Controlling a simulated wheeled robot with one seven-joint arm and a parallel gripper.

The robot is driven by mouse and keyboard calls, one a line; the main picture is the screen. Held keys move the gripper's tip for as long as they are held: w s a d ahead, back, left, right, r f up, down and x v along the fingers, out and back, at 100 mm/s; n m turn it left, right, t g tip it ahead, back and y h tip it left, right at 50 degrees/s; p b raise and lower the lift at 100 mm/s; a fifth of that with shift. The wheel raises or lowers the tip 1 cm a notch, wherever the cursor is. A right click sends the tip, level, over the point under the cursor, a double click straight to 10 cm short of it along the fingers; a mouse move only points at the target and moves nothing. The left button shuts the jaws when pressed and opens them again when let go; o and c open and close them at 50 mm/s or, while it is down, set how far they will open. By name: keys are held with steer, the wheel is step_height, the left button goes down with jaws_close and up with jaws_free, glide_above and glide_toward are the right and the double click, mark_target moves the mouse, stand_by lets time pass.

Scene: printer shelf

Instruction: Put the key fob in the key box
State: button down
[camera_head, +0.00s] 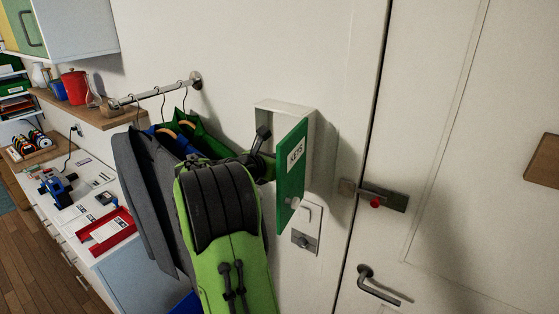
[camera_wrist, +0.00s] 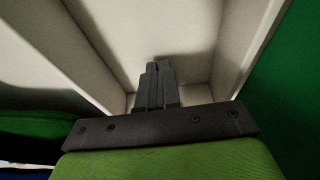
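The key box (camera_head: 284,106) is a white wall box. Its green door (camera_head: 291,172), marked KEYS, stands open to the right. My gripper (camera_head: 263,133) reaches into the open box from the front left. In the wrist view the box's pale inner walls (camera_wrist: 207,62) surround my gripper (camera_wrist: 159,72), with the green door at the right. The two dark fingers are together, pointing to the back of the box. I see no key fob between them or in the visible part of the box; the lower part is hidden by my gripper.
Hanging clothes (camera_head: 143,190) on a wall rail (camera_head: 150,95) are close left of my arm. A switch plate (camera_head: 306,240) is below the box, and a door with a lock (camera_head: 383,199) is to the right. A cluttered counter with a red tray (camera_head: 110,232) stands at left.

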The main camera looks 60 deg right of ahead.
steer(key=shift+a+f, duration=0.1)
steer(key=shift+f, duration=0.05)
steer(key=c, duration=1.4)
jaws_free()
steer(key=shift+o, duration=0.2)
steer(key=shift+r, duration=0.25)
steer(key=v, duration=1.2)
